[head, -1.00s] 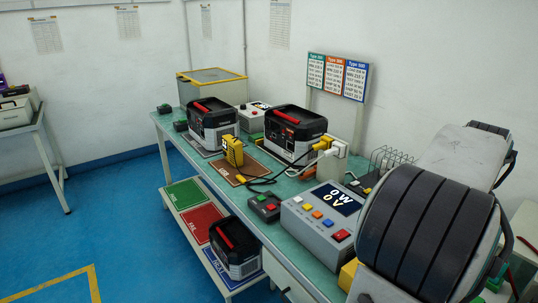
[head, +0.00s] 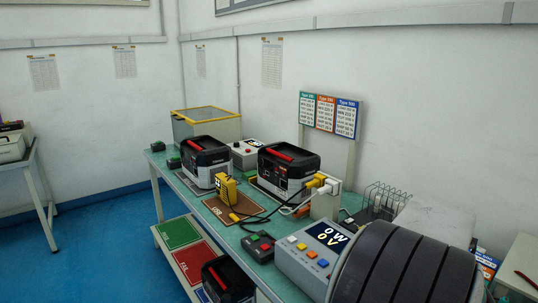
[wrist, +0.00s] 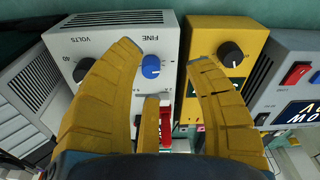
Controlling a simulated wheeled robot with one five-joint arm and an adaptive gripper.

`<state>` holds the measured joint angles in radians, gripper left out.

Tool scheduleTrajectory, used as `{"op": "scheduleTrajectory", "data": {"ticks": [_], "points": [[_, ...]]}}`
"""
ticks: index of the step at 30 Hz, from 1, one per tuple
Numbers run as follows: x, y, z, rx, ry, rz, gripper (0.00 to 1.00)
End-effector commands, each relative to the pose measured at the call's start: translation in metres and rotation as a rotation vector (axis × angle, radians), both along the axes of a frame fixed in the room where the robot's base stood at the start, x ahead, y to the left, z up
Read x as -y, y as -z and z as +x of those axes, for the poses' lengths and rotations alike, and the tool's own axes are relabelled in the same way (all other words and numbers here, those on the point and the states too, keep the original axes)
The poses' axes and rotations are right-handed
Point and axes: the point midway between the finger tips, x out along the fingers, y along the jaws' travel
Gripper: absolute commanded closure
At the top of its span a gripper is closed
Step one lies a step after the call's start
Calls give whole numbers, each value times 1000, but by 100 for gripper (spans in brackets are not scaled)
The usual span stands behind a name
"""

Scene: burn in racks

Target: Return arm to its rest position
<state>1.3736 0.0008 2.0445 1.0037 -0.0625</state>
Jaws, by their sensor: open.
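My gripper (wrist: 166,55) shows in the wrist view with its yellow ribbed fingers spread apart and nothing held between them. A grey supply box (wrist: 115,35) with a blue knob and a black knob lies beyond the left finger. A yellow box (wrist: 228,28) with a black knob lies beyond the right finger. Whether the fingers touch either box cannot be told. In the head view my arm's dark ribbed part fills the lower right, and the gripper itself does not show there.
The green-topped bench (head: 180,190) holds two black-and-red power units (head: 206,163) (head: 288,172), a yellow plug unit (head: 225,187) with cables, and a grey meter (head: 313,250) reading 0 W, 0 V. A wire rack (head: 385,200) stands near my arm. Blue floor (head: 90,255) is clear at left.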

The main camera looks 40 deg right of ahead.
Motion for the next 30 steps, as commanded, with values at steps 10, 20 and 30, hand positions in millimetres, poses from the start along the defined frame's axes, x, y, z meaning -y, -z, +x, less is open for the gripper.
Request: {"op": "scheduleTrajectory", "data": {"ticks": [10, 20, 30], "points": [[-92, -2, 59, 15, -263, -22, 51], [-198, -20, 92, 45, -723, -54, 51], [-268, -58, 114, 151, -1128, -134, 51]]}}
